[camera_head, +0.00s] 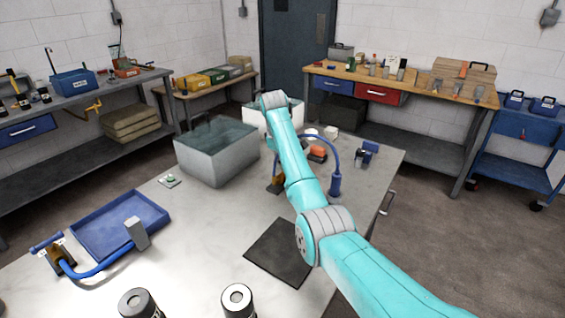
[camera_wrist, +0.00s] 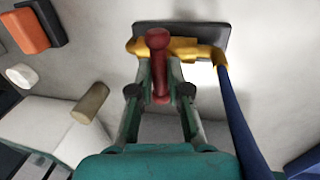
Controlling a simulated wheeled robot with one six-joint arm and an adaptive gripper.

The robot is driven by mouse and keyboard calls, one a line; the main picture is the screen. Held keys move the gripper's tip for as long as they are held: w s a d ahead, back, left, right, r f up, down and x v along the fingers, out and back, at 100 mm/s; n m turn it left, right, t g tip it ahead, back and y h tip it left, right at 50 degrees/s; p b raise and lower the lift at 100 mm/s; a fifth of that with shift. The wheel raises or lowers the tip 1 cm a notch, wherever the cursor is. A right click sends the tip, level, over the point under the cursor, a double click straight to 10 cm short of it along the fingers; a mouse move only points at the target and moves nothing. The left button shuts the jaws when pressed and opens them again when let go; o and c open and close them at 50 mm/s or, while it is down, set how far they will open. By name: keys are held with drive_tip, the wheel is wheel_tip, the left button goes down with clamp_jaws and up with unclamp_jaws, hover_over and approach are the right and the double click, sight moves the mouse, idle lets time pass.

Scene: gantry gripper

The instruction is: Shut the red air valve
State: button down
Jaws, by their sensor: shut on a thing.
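The red air valve handle (camera_wrist: 159,42) shows in the wrist view as a red lever with a rounded knob. It is mounted on a yellow brass body (camera_wrist: 203,50) in front of a dark plate (camera_wrist: 225,38). A blue hose (camera_wrist: 238,115) runs from the brass body's right side. My gripper (camera_wrist: 159,78) is shut on the red handle, with one finger on each side of it. In the head view my teal arm hides the gripper and the red handle. The brass fitting (camera_head: 275,185) and the arched blue hose (camera_head: 335,175) show beside the arm there.
An orange block (camera_head: 318,152) and a blue part (camera_head: 366,154) sit to the right. A blue tray (camera_head: 90,215) with another hose, a black mat (camera_head: 270,255) and two dark cylinders are on the near bench.

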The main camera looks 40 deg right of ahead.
drive_tip(key=shift+r, duration=0.1)
drive_tip(key=c, duration=1.1)
unclamp_jaws()
drive_tip(key=shift+c, duration=0.2)
wheel_tip(320, 180, up, 7)
drive_tip(key=a, duration=0.1)
drive_tip(key=shift+s+a+r, duration=0.15)
drive_tip(key=shift+s, duration=0.05)
